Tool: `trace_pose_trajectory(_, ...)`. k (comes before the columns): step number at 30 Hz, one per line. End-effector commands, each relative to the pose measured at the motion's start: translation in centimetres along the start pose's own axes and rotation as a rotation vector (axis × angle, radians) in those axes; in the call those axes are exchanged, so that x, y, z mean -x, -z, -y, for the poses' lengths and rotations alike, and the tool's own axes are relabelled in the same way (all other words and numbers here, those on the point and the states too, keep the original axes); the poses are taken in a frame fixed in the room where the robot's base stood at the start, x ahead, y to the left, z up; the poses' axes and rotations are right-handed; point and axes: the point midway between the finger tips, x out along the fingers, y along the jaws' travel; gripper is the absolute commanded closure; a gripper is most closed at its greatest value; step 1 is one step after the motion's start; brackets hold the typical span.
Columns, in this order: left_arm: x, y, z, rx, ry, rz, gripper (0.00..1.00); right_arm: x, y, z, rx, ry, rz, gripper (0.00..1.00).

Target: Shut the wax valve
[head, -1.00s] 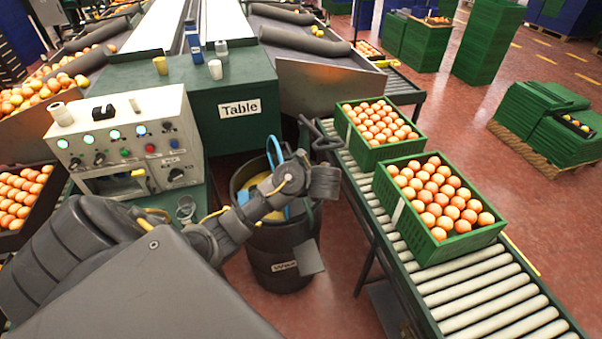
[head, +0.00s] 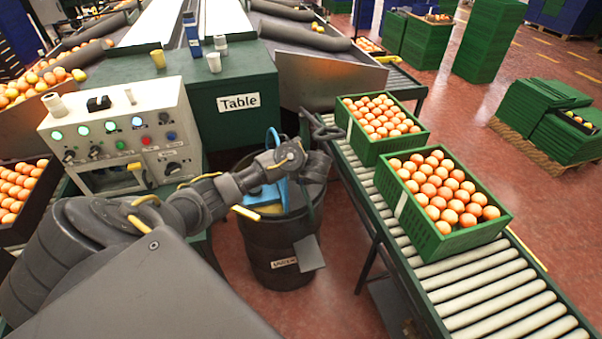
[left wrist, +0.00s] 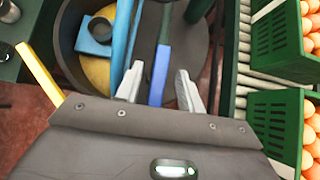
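A dark barrel (head: 270,250) with a blurred label stands between the panel cabinet and the conveyor. A blue pipe (head: 274,142) rises from it; the pipe also shows in the left wrist view (left wrist: 120,42). In that view a dark green lever with a blue end (left wrist: 160,76) points towards my left gripper (left wrist: 159,88). The gripper is open, its two pale fingers on either side of the blue end, with gaps visible. I cannot tell its depth between them. In the head view my left gripper (head: 318,166) is over the barrel's right side. My right gripper is not in view.
A roller conveyor (head: 480,300) with green crates of oranges (head: 400,232) runs close on the right. The control panel (head: 120,125) stands left of the barrel. A green block labelled "Table" (head: 235,85) is behind.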

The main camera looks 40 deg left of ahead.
Motion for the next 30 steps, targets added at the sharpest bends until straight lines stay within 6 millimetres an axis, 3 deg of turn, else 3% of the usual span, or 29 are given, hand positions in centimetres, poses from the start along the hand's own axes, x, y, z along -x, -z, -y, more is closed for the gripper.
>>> trace_pose_trajectory(10, -0.43, -0.03, -0.03, 0.0, 0.0, 0.0, 0.62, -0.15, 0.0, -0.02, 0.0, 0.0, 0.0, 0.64)
trace_pose_trajectory(19, -0.42, -0.01, -0.03, 0.0, 0.0, 0.0, 1.0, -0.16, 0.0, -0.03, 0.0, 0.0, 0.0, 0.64)
trace_pose_trajectory(30, -0.5, 0.01, -0.16, -0.033, 0.032, 0.001, 1.0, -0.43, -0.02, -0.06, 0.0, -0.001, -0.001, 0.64)
